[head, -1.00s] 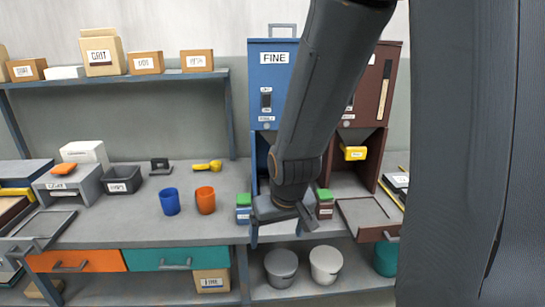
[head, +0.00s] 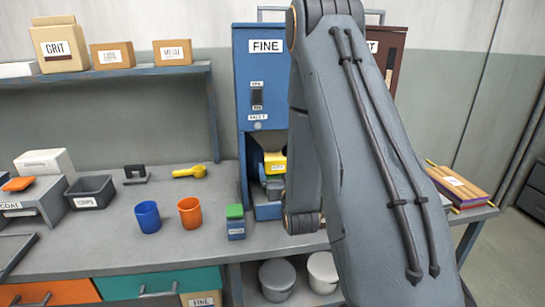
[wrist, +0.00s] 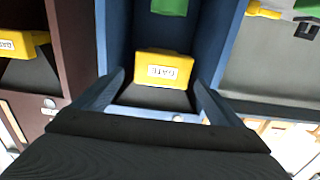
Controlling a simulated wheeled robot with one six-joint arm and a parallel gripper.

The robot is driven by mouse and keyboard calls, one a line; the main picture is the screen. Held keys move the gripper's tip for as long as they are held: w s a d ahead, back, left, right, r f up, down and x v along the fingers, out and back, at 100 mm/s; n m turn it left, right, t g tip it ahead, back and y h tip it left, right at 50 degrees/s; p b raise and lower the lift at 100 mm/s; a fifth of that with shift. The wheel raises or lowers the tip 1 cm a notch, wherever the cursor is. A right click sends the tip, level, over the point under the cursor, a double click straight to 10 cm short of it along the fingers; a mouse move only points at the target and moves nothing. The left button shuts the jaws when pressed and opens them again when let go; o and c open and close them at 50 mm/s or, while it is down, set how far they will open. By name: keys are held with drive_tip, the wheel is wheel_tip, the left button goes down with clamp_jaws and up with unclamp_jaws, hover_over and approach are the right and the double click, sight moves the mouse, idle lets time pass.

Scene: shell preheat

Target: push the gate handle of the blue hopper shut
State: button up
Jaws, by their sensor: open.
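The blue hopper (head: 260,75), labelled FINE, stands on the bench at the centre of the head view, partly hidden by my arm. Its yellow gate handle (head: 274,158) shows in the hopper's open bay. In the wrist view the same handle (wrist: 163,66), marked GATE, is near the centre between the blue bay walls.
A brown hopper (head: 392,60) stands to the right, mostly behind my arm; its yellow gate (wrist: 18,44) shows in the wrist view. A green-topped box (head: 235,222), an orange cup (head: 190,212) and a blue cup (head: 147,216) stand left of the bay.

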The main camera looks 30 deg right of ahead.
drive_tip(key=p+x, duration=0.2)
drive_tip(key=x, duration=0.6)
drive_tip(key=shift+w, duration=0.15)
